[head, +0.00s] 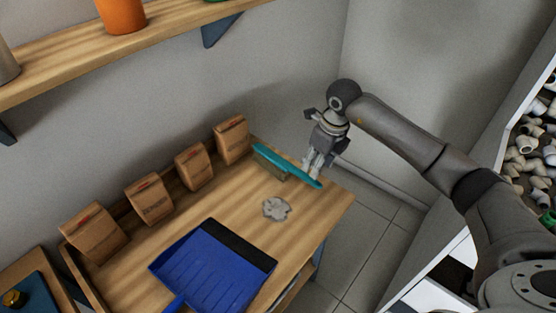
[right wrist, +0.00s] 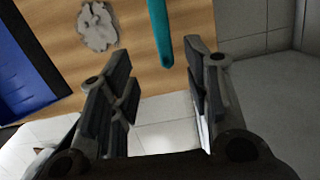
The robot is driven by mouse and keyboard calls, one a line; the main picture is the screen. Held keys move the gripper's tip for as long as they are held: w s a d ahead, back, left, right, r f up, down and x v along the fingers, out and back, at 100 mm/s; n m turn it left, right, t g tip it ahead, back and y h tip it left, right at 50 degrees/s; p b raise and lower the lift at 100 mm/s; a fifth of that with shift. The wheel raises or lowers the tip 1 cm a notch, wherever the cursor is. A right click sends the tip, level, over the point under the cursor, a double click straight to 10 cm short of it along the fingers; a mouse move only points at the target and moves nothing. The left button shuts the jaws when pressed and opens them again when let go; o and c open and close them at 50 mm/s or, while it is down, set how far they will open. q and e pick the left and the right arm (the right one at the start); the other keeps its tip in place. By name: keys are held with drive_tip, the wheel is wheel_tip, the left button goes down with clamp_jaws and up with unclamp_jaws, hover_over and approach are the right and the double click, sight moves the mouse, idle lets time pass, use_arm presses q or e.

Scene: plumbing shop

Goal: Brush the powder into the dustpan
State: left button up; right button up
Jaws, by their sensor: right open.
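A teal brush (head: 288,165) with tan bristles lies at the far right end of the wooden table. A grey powder patch (head: 276,208) lies on the table between the brush and a blue dustpan (head: 215,270). The dustpan's dark lip faces the powder. My right gripper (head: 313,172) is above the brush handle near the table's right edge. In the right wrist view, my right gripper (right wrist: 165,100) is open, and the tip of the teal handle (right wrist: 160,30) shows just ahead, between the finger lines. The powder (right wrist: 98,26) shows at upper left. My left gripper is not in view.
Several brown paper bags (head: 149,198) stand in a row along the table's back edge by the wall. A wooden shelf (head: 60,70) with an orange pot (head: 121,14) is above. A bin of white pipe fittings (head: 535,150) is at the right.

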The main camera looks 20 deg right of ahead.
sight(313, 180)
drive_tip(key=shift+d+r, duration=0.1)
drive_tip(key=shift+d, duration=0.2)
drive_tip(key=f+b, duration=0.2)
drive_tip(key=f, duration=0.1)
drive_tip(key=w+f+b, duration=0.1)
drive_tip(key=f+b, duration=0.1)
drive_tip(key=f, duration=0.1)
drive_tip(key=f+b, duration=0.2)
drive_tip(key=f, duration=0.1)
drive_tip(key=shift+w+a+b, duration=0.15)
drive_tip(key=shift+a+b, duration=0.15)
drive_tip(key=shift+a, duration=0.1)
drive_tip(key=shift+c, duration=0.4)
clamp_jaws()
drive_tip(key=shift+r, duration=0.1)
